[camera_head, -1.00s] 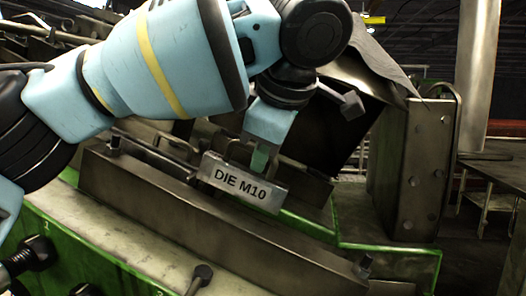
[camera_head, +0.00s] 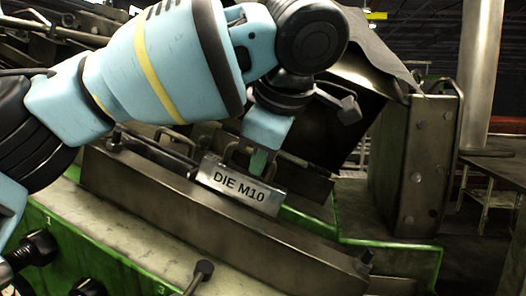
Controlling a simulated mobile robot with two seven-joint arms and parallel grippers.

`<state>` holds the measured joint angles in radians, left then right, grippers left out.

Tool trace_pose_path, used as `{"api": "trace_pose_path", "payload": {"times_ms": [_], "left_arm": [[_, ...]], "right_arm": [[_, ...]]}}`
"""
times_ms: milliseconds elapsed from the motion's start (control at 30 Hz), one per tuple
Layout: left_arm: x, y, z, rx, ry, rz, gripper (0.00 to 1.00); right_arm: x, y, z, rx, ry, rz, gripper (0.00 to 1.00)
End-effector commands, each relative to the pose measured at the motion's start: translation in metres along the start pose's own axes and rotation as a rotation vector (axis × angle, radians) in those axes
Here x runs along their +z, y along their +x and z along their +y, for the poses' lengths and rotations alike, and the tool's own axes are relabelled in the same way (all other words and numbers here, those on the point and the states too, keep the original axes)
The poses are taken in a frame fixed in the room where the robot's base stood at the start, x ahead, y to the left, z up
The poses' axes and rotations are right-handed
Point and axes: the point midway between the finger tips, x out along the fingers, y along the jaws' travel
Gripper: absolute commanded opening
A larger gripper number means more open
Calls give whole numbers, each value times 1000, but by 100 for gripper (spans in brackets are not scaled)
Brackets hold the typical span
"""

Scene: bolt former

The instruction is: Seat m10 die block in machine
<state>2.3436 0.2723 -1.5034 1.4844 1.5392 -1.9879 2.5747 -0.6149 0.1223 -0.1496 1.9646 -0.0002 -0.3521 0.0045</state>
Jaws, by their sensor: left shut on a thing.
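The M10 die block (camera_head: 240,188) is a grey metal block labelled "DIE M10", with a handle on top. It sits tilted with the machine's slope, right behind the long steel bar (camera_head: 215,222) of the machine, and its lower edge is hidden by that bar or meets it. My left gripper (camera_head: 259,162) reaches down from above and is shut on the die block at its top. The fingertips are partly hidden behind the block. I cannot tell whether the block touches the machine's bed. My right gripper is not in view.
A tall steel housing (camera_head: 415,165) stands at the right. A dark opening lies behind the gripper.

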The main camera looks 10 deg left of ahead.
Motion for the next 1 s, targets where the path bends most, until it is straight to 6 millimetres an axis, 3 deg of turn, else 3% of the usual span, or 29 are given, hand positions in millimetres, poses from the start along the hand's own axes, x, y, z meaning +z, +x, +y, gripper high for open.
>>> {"api": "trace_pose_path", "payload": {"times_ms": [1000], "left_arm": [[-2, 5, -4, 7, -4, 0, 0]], "right_arm": [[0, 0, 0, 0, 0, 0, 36]]}}
